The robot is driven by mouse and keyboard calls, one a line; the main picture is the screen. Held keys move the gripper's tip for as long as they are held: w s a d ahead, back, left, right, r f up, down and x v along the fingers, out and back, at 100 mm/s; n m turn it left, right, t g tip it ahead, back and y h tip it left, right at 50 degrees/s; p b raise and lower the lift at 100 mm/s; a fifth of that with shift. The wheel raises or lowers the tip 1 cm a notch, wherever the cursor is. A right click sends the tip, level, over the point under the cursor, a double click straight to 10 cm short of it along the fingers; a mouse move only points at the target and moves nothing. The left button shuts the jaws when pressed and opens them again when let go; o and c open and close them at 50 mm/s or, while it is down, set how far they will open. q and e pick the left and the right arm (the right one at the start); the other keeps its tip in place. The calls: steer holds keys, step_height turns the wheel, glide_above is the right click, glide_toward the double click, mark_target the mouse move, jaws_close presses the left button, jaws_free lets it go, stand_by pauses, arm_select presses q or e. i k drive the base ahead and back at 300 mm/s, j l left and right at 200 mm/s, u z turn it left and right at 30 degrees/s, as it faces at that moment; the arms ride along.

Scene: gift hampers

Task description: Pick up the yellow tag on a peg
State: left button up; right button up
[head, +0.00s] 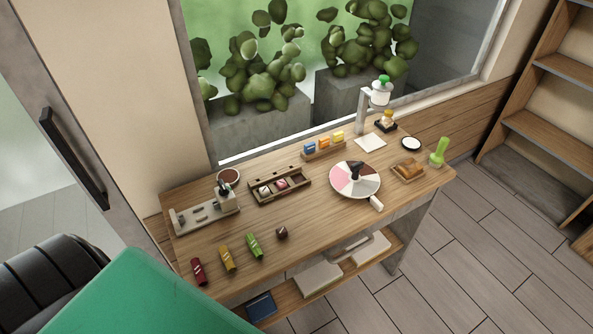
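A small wooden rack (324,155) stands near the back edge of the wooden table, close to the window. It carries a row of small upright coloured pieces: a blue one (309,148) at the left, an orange one (323,142) in the middle and a yellow one (338,136) at the right. The yellow piece appears to be the yellow tag; its peg is too small to make out. Neither of my grippers shows in the head view.
A round sectioned disc (345,184) with a dark knob lies in front of the rack. A wooden tray (269,196) is to its left, a white card (370,143) to its right. Several wrapped bars (227,259) lie at the front left. The table's front middle is mostly bare.

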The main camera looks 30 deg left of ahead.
mark_target(339, 136)
steer(key=i+l+u, duration=0.1)
steer(key=u, duration=0.5)
steer(key=i+l+u, duration=0.2)
steer(key=l, duration=0.2)
steer(key=i+l+u, duration=0.25)
steer(key=l, duration=0.2)
steer(key=l+u, duration=0.2)
steer(key=l, duration=0.25)
steer(key=i+l+u, duration=0.1)
steer(key=l+u, duration=0.15)
steer(key=l, duration=0.25)
